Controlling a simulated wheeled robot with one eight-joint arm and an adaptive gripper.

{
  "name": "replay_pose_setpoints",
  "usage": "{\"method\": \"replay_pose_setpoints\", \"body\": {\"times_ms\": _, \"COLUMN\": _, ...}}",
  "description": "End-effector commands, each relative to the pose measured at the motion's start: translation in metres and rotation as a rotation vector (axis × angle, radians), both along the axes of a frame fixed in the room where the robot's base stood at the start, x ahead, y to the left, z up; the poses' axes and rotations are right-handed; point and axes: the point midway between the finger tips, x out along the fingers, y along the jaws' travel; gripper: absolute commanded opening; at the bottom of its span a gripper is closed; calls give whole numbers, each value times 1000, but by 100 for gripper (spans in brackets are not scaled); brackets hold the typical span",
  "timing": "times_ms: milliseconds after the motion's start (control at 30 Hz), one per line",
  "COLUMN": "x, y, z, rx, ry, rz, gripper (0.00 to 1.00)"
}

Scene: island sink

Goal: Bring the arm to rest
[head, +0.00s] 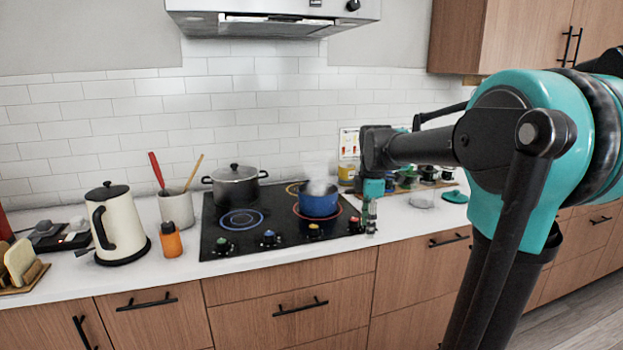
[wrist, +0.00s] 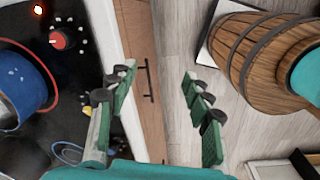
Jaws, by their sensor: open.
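My gripper (head: 370,215) hangs from my black and teal arm (head: 430,148) at the right front edge of the cooktop, fingers pointing down. In the wrist view my gripper (wrist: 158,105) is open, its green-padded fingers wide apart with nothing between them. Below the gap are a wooden drawer front with a black handle and the grey floor. The blue pot (head: 318,200) sits on the cooktop just left of my gripper, apart from it; it also shows at the left of the wrist view (wrist: 25,85).
The black cooktop (head: 262,215) holds a grey lidded pot (head: 235,184) and coloured knobs. A cream kettle (head: 112,222), utensil crock (head: 176,208) and orange bottle (head: 171,240) stand left. A wooden barrel (wrist: 262,62) stands on the floor. Small jars (head: 408,178) stand behind my arm.

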Motion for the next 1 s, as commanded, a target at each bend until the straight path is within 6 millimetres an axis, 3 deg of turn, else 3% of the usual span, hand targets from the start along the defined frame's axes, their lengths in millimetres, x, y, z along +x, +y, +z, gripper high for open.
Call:
{"method": "replay_pose_setpoints", "body": {"times_ms": 267, "x": -42, "y": -10, "z": -54, "rx": 43, "ry": -73, "rz": -388, "gripper": 51}}
{"method": "replay_pose_setpoints", "body": {"times_ms": 500, "x": -112, "y": -23, "z": -129, "rx": 155, "ry": -168, "rz": -953, "gripper": 51}}
{"method": "replay_pose_setpoints", "body": {"times_ms": 700, "x": -166, "y": -29, "z": -178, "rx": 270, "ry": -218, "rz": -1346, "gripper": 51}}
{"method": "replay_pose_setpoints", "body": {"times_ms": 833, "x": -186, "y": -31, "z": -194, "rx": 319, "ry": -231, "rz": -1489, "gripper": 51}}
{"method": "replay_pose_setpoints", "body": {"times_ms": 1000, "x": -192, "y": -31, "z": -199, "rx": 337, "ry": -234, "rz": -1539, "gripper": 51}}
